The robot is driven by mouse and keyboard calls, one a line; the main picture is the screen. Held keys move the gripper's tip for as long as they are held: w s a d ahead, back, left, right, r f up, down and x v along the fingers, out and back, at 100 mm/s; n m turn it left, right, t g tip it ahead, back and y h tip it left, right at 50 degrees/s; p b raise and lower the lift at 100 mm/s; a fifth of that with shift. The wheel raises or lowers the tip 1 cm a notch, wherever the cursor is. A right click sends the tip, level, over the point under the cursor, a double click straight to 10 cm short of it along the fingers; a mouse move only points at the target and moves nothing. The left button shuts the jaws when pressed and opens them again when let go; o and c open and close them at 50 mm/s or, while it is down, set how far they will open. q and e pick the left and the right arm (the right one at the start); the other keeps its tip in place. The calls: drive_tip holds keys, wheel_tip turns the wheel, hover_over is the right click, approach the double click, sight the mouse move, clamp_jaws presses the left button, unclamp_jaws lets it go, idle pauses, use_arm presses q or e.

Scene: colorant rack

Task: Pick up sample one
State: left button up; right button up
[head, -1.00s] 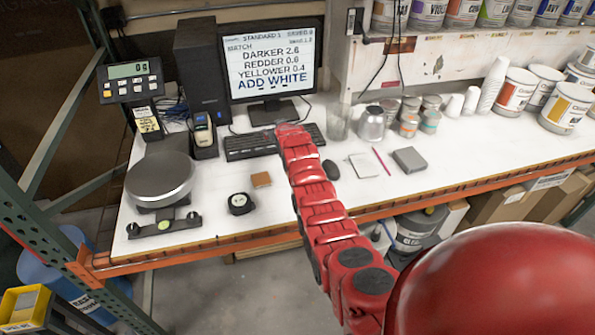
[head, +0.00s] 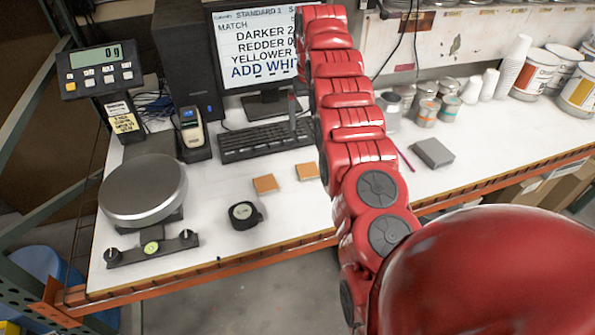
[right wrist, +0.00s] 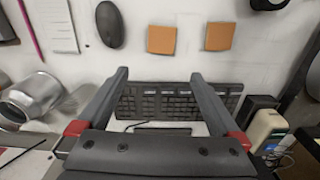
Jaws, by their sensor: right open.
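Two small flat orange-brown squares lie on the white bench: a left one (head: 265,184) and a right one (head: 307,171), in front of the keyboard. No label shows, so I cannot tell which is sample one. In the right wrist view the same pair shows at the top, one square (right wrist: 161,40) just beyond my fingertips and the other (right wrist: 219,36) to its right. My right gripper (right wrist: 159,75) is open and empty above the bench near the keyboard. In the head view only a grey finger (head: 292,110) shows beside my red arm. My left gripper is not in view.
The keyboard (head: 262,140) lies under my right gripper. A black round gauge (head: 244,214) and a scale pan (head: 143,189) stand to the left. A mouse (right wrist: 110,25) lies beside the squares. A grey box (head: 433,153) and several cans are at the right.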

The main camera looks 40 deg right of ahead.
drive_tip(key=s+f+b, duration=0.1)
drive_tip(key=f+b, duration=0.1)
drive_tip(key=p, duration=0.3)
hover_over(308, 168)
wheel_tip(308, 168, down, 10)
drive_tip(key=shift+s+d+r, duration=0.1)
drive_tip(key=shift+s+r, duration=0.05)
drive_tip(key=shift+r, duration=0.05)
wheel_tip(308, 168, down, 2)
drive_tip(key=shift+p, duration=0.9)
drive_tip(key=shift+a+f, duration=0.2)
drive_tip(key=shift+f, duration=1.5)
drive_tip(key=shift+w, duration=0.2)
drive_tip(key=c, duration=1.2)
